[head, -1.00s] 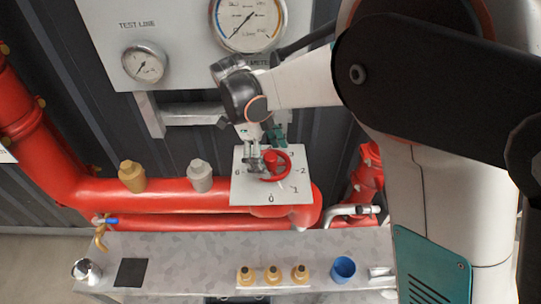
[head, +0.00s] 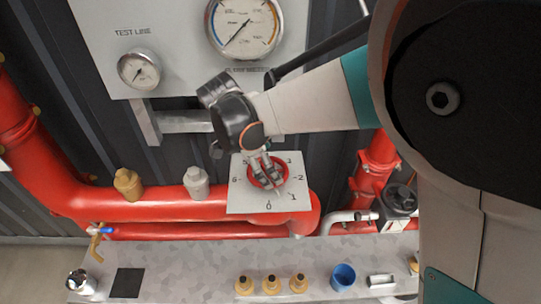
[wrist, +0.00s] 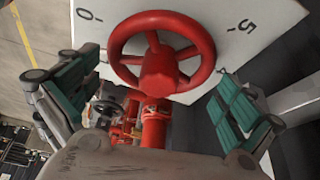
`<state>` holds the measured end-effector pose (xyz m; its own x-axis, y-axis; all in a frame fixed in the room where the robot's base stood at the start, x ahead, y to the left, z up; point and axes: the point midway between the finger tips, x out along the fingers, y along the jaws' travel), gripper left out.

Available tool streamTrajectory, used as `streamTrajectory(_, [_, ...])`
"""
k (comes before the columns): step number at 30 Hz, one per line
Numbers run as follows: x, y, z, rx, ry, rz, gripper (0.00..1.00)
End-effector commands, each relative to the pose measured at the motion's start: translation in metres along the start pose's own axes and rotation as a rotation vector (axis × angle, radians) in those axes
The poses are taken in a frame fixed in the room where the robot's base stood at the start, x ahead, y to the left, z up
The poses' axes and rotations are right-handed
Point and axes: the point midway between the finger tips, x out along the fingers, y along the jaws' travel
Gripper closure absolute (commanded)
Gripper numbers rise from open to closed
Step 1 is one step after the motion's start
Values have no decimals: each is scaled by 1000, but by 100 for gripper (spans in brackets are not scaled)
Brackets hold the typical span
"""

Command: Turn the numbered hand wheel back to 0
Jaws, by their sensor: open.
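The red hand wheel (head: 267,186) sits in front of a white number plate (head: 239,203) above the bench. The plate's numbers run around the wheel, with 0 at the bottom and 1 and 2 at the right. My gripper (head: 264,168) is over the wheel and hides part of it. In the wrist view the wheel (wrist: 160,67) shows its full rim, spokes and hub. My gripper (wrist: 155,100) is open, with a teal-padded finger on each side of the wheel and gaps to the rim. Which number the wheel indicates I cannot tell.
Red pipes (head: 150,207) run behind and below the plate. A bench (head: 200,262) below carries brass fittings (head: 272,285) and a blue cup (head: 343,277). A gauge panel (head: 180,30) is above. A small black pump-like unit (head: 398,198) stands at the right.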

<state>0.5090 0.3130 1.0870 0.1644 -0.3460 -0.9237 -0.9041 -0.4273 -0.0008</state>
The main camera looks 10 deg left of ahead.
Motion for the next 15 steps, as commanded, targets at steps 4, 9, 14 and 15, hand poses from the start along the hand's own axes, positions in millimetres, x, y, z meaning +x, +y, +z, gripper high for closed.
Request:
streamTrajectory(4, [0,0,0,-59,0,-25,0])
streamTrajectory(9, [0,1,0,-218,-1,-91,0])
streamTrajectory(14, [0,2,0,-420,-1,-175,0])
streamTrajectory(15, [0,2,0,-470,0,-196,0])
